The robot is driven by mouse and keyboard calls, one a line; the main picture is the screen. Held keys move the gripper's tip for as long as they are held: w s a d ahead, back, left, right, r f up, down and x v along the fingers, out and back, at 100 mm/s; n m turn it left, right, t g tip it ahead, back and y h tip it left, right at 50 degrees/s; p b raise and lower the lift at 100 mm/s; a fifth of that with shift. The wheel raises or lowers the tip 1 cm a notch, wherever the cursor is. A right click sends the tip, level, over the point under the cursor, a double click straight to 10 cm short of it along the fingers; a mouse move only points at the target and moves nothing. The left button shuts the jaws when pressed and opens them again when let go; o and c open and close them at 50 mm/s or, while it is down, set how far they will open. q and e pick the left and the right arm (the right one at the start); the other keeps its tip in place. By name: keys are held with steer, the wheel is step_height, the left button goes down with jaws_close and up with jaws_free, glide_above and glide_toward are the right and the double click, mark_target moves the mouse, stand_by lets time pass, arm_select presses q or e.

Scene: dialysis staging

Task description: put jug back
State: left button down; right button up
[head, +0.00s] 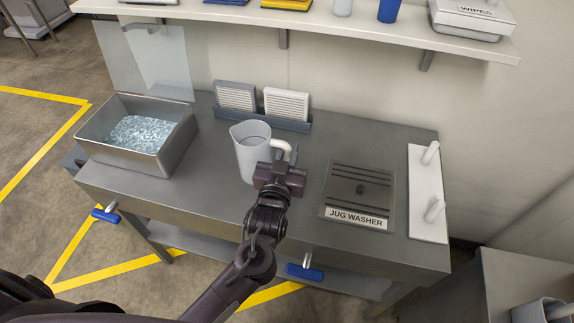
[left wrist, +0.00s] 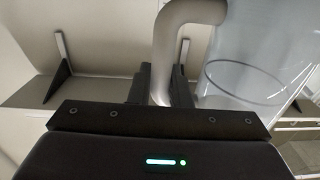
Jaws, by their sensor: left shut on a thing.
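A clear grey jug (head: 252,152) with a pale handle stands upright over the middle of the steel counter (head: 215,185). I cannot tell whether its base touches the counter. My left gripper (head: 281,170) is shut on the jug's handle, at the jug's right side. In the left wrist view the handle (left wrist: 162,60) runs down between the two dark fingers (left wrist: 160,88), and the clear jug wall (left wrist: 255,60) shows to the right. The jug washer (head: 358,192), a dark slotted plate with a label, lies to the right of the jug. My right gripper is not in view.
A steel bin of ice (head: 100,150) with a raised clear lid (head: 148,62) stands at the left. A rack (head: 300,124) with two filters is behind the jug. A white board with pegs (head: 427,205) is at the right. A shelf (head: 330,30) overhangs the back.

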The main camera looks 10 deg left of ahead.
arm_select(q)
steer(key=shift+f, duration=0.6)
step_height(320, 180, down, 4)
steer(key=shift+r, duration=0.2)
steer(key=shift+f, duration=0.4)
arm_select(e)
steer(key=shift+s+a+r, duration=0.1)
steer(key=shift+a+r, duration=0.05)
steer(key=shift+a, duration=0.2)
arm_select(q)
steer(key=shift+f, duration=0.1)
steer(key=c, duration=1.3)
jaws_free()
steer(key=shift+c, duration=0.2)
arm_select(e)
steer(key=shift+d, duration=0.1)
